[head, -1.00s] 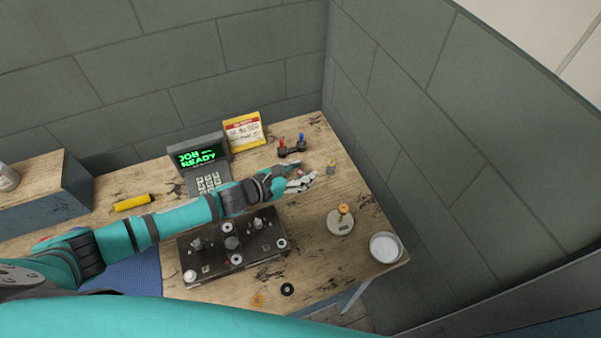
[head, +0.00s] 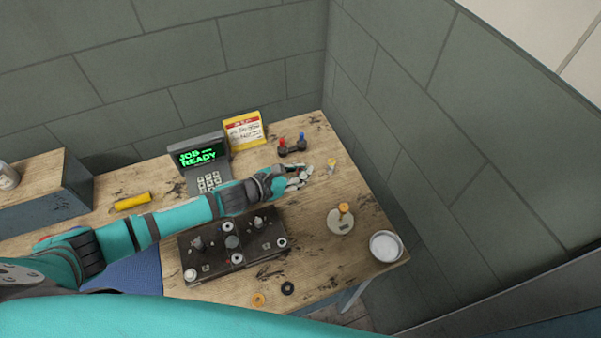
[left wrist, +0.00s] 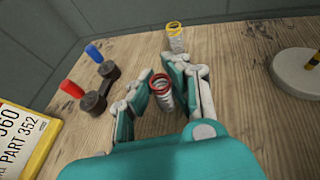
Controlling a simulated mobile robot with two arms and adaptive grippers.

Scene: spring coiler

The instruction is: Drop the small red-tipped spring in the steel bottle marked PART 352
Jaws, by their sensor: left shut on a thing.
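The red-tipped spring (left wrist: 160,90) stands upright between the fingers of my left gripper (left wrist: 162,92) in the left wrist view. The fingers are shut on it, and its red top coils show above them. In the head view my left gripper (head: 304,175) is over the far right part of the bench, and the spring is too small there to make out clearly. A grey bottle (head: 8,177) is cut off at the left edge on a raised box; I cannot read any marking on it. My right gripper is not in view.
A yellow-tipped spring (left wrist: 175,37) stands just beyond the gripper. A black holder (left wrist: 98,95) with red and blue tips is to its left. A yellow card (left wrist: 22,140) reads PART 352. A coiler block (head: 232,245), keypad display (head: 200,155) and white dish (head: 386,247) are on the bench.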

